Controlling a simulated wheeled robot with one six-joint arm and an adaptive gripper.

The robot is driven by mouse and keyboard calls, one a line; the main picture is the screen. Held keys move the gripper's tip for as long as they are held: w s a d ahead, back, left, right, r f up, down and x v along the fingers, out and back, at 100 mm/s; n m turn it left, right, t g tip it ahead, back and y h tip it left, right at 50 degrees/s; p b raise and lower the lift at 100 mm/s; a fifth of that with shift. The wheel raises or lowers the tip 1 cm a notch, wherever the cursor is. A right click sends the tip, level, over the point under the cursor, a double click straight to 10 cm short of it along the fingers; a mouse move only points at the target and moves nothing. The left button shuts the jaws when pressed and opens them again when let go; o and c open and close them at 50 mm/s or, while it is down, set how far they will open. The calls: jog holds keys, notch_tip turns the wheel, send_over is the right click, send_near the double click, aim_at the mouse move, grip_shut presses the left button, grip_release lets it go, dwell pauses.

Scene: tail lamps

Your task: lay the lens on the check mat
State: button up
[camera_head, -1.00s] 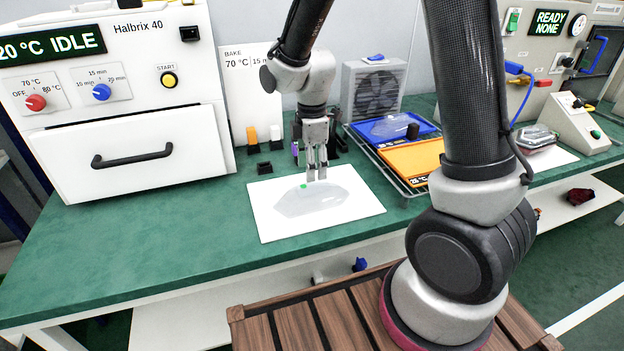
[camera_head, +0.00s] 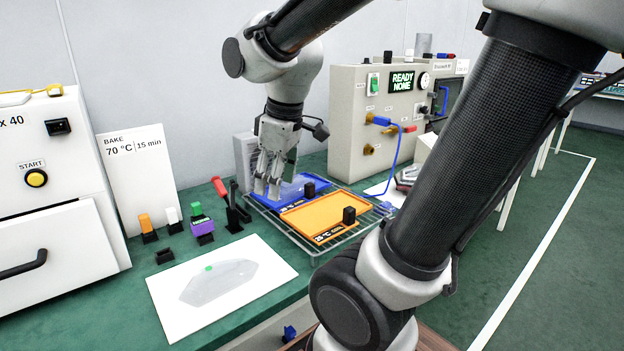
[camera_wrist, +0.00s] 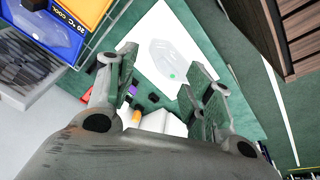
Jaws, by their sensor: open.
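A clear, faceted lens (camera_head: 222,284) with a green dot lies flat on the white mat (camera_head: 252,306) on the green bench. In the wrist view the lens (camera_wrist: 160,55) is on the white mat (camera_wrist: 165,18), beyond the fingertips and apart from them. My gripper (camera_head: 267,190) is open and empty, raised back and right of the mat; in the head view it overlaps the blue tray (camera_head: 316,181). Its two fingers also show spread in the wrist view (camera_wrist: 157,72).
A wire rack (camera_head: 318,256) holds the blue tray and an orange tray (camera_head: 318,216). Small holders with orange, white and purple pieces (camera_head: 203,228) and a red-handled tool (camera_head: 219,187) stand behind the mat. The white oven (camera_head: 60,230) is left; a grey tester (camera_head: 350,110) is back right.

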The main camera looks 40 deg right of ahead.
jog(key=s+d+r+m+t, duration=0.1)
jog(key=s+d+m, duration=0.2)
jog(key=s+m, duration=0.3)
jog(key=shift+s+d+r, duration=0.25)
jog(key=shift+s+r, duration=0.15)
jog(key=shift+s, duration=0.65)
